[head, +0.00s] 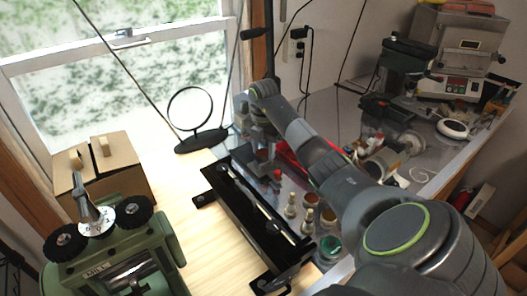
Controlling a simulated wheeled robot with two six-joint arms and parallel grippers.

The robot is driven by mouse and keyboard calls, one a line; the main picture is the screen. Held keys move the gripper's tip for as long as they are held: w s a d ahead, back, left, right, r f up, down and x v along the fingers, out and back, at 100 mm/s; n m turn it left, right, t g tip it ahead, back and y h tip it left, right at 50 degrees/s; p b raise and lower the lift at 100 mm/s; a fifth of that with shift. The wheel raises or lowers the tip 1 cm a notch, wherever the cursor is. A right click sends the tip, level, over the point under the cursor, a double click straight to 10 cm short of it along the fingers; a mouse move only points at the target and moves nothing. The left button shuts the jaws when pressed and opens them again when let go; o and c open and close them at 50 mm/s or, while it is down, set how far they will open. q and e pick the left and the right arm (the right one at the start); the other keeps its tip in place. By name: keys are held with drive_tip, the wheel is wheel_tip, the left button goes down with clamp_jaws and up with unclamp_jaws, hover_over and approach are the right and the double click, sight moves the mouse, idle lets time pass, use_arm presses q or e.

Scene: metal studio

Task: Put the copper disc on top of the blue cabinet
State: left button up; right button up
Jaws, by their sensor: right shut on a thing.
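I cannot make out the blue cabinet clearly. My left gripper is not in view.
A black rail fixture (250,215) lies along the wooden bench (205,240). A green machine (115,255) and cardboard-coloured box (120,170) stand left. Small jars and tools crowd the right. Bare wood lies left of the rail.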

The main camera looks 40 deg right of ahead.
drive_tip(key=shift+f, duration=0.6)
drive_tip(key=shift+f+b, duration=0.3)
drive_tip(key=shift+f, duration=0.15)
drive_tip(key=o, duration=0.9)
drive_tip(key=shift+o, duration=0.6)
drive_tip(key=shift+r, duration=0.15)
